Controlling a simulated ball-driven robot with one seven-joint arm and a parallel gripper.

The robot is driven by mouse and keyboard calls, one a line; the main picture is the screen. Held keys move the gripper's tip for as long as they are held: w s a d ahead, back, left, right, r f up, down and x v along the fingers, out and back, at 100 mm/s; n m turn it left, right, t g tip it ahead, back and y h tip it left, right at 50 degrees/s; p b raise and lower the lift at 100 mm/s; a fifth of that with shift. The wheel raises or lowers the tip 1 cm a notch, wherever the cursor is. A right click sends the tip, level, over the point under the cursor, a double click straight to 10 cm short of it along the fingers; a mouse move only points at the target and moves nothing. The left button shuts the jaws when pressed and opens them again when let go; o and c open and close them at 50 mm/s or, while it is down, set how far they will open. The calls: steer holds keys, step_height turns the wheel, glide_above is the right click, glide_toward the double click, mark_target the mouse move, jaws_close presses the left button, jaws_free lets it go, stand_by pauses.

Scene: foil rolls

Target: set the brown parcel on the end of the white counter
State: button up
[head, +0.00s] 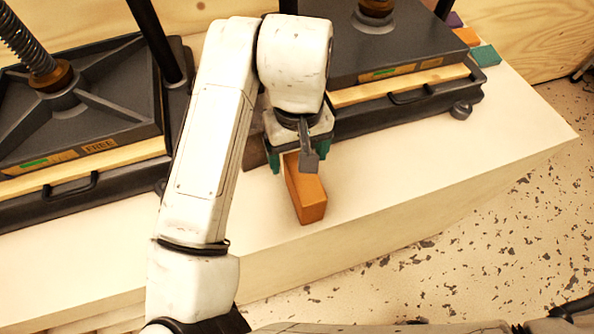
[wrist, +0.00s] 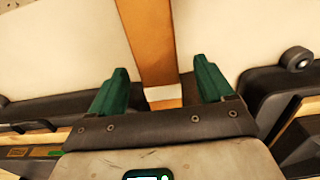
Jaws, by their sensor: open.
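The brown parcel (head: 306,195) is an orange-brown block lying on the white counter (head: 420,160), near its front edge. My gripper (head: 303,165) is over the parcel's far end in the head view. In the wrist view my gripper (wrist: 158,92) is open, with one green finger on each side of the parcel (wrist: 150,40) and a gap on both sides. The parcel's far end is partly hidden by my gripper in the head view. The counter's bare right end shows in the head view.
Two dark screw presses, one at the left (head: 85,110) and one at the right (head: 400,75), stand on the counter behind the parcel. Small coloured blocks (head: 486,55) lie at the back right. The counter's right part is clear. Speckled floor (head: 480,240) lies beyond its edge.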

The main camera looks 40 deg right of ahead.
steer(key=shift+f, duration=0.95)
steer(key=shift+s+f+p, duration=0.15)
steer(key=shift+f+p, duration=0.05)
steer(key=shift+f, duration=1.15)
steer(key=shift+s+f+p, duration=0.1)
steer(key=shift+f+p, duration=0.1)
steer(key=shift+f, duration=1.15)
steer(key=shift+d, duration=0.1)
jaws_close()
steer(key=shift+r, duration=0.2)
steer(key=shift+r, duration=0.25)
steer(key=s+d+r, duration=0.3)
steer(key=s+r, duration=0.9)
steer(key=s, duration=0.1)
steer(key=shift+s+d, duration=0.25)
steer(key=shift+d, duration=0.15)
steer(key=shift+r, duration=0.1)
